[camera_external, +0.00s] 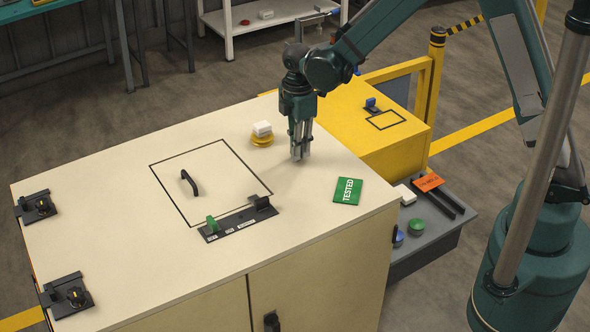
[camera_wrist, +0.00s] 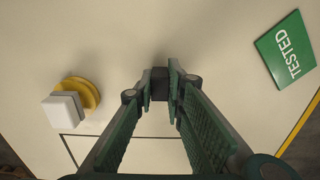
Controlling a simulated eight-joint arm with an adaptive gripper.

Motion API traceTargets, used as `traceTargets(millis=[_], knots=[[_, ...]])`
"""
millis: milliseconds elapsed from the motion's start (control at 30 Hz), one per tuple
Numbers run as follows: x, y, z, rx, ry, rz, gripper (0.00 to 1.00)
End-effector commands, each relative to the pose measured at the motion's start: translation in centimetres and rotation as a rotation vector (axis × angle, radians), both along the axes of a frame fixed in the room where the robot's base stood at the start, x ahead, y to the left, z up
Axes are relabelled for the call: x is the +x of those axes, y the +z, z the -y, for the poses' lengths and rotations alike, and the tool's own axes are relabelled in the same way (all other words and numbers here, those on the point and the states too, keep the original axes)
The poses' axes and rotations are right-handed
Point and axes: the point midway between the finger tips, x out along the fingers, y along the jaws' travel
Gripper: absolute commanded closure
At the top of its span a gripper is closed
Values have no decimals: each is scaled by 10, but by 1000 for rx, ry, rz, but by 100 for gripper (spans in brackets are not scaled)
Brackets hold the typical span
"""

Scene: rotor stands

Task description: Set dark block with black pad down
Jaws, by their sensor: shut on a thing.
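My gripper (camera_external: 300,157) points down over the cream cabinet top, to the right of the outlined panel. In the wrist view its fingers (camera_wrist: 160,85) are closed on a small dark block (camera_wrist: 160,83). In the external view the fingers hide most of the block, and its gap to the surface is hard to judge. I cannot make out a black pad on the held block. Another dark piece (camera_external: 262,202) stands at the right end of a black labelled strip (camera_external: 238,223), with a green piece (camera_external: 211,223) at its left end.
A white block on a yellow disc (camera_external: 262,139) stands left of my gripper. A green TESTED card (camera_external: 348,191) lies to the right. A black handle (camera_external: 188,182) rises from the outlined panel. A yellow cabinet with a blue piece (camera_external: 371,104) stands behind. Bare cream surface surrounds the gripper.

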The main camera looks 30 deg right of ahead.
Motion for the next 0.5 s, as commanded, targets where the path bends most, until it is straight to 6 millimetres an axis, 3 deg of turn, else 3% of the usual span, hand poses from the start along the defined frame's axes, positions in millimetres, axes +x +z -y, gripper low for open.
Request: traceTargets(millis=[500], knots=[[0, -8, 0, 0, 0, 0, 99]])
